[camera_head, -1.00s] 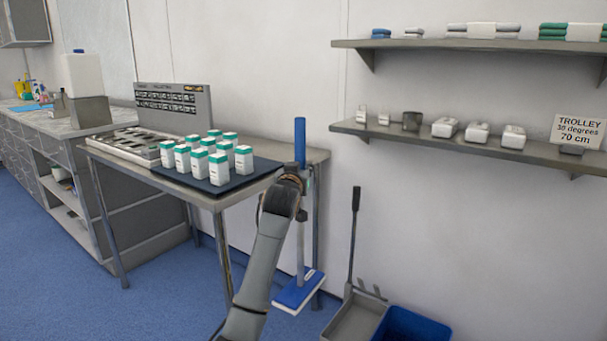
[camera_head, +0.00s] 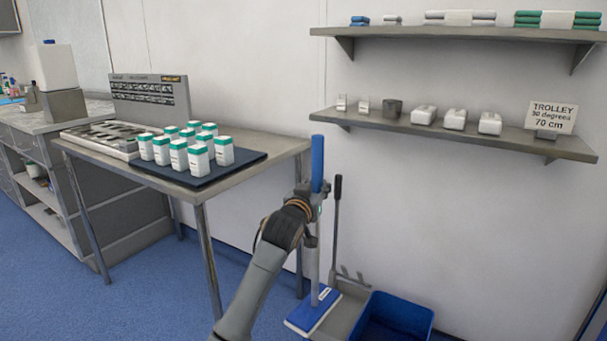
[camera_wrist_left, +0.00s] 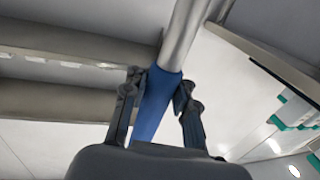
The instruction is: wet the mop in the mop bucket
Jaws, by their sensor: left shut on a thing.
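The mop (camera_head: 316,250) has a blue grip at the top, a grey pole and a flat blue and white head (camera_head: 314,311). It stands upright. My left gripper (camera_head: 312,192) is shut on the mop's pole at the lower part of the blue grip; the left wrist view shows both fingers around the blue grip (camera_wrist_left: 155,103). The mop bucket (camera_head: 394,318) is a blue tub with a grey wringer part and an upright dark lever, at the bottom of the picture. The mop head is left of the blue tub, in front of the grey part. My right gripper is out of view.
A steel table (camera_head: 275,150) with a dark mat and several white bottles (camera_head: 188,148) with green caps stands left of the mop. Two wall shelves (camera_head: 450,135) hang above the bucket. Blue floor (camera_head: 140,290) is clear at the left.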

